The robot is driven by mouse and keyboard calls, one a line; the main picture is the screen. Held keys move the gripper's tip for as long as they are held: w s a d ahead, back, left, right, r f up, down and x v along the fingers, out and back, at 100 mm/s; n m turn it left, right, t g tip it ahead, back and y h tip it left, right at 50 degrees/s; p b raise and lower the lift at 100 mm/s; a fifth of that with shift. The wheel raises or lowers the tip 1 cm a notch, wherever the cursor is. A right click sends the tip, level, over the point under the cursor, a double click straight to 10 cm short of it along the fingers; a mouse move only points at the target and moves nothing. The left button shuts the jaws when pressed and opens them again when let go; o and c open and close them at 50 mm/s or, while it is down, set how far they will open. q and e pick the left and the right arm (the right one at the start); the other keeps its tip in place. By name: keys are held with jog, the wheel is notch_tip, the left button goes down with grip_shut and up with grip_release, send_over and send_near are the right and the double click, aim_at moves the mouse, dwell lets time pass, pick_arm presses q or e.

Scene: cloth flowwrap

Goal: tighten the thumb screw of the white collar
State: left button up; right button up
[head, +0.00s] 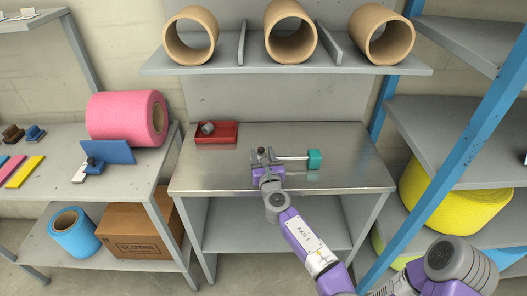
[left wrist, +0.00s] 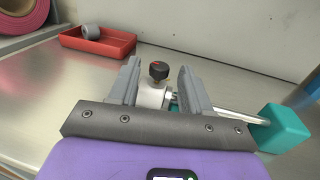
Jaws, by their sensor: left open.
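The white collar (left wrist: 151,96) stands on the steel table in the left wrist view, with a dark thumb screw (left wrist: 158,71) upright on its top. The screw's knob has a red mark. In the head view the thumb screw (head: 261,150) is tiny and the collar is mostly hidden by my gripper. A pale rod (left wrist: 225,112) runs right from the collar to a teal block (left wrist: 285,128). My left gripper (left wrist: 158,68) is open, one finger on either side of the collar and screw, with gaps visible. My right gripper is not in view.
A red tray (head: 229,138) holding a grey ring (head: 207,128) sits at the table's back left. The table (head: 350,180) is clear to the right. A shelf (head: 330,67) with brown tubes is above. A blue post (head: 450,150) rises at the right.

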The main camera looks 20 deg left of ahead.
pick_arm(q)
jog(key=shift+w, duration=0.15)
jog(key=shift+c, duration=0.5)
grip_shut()
jog(key=shift+a, duration=0.1)
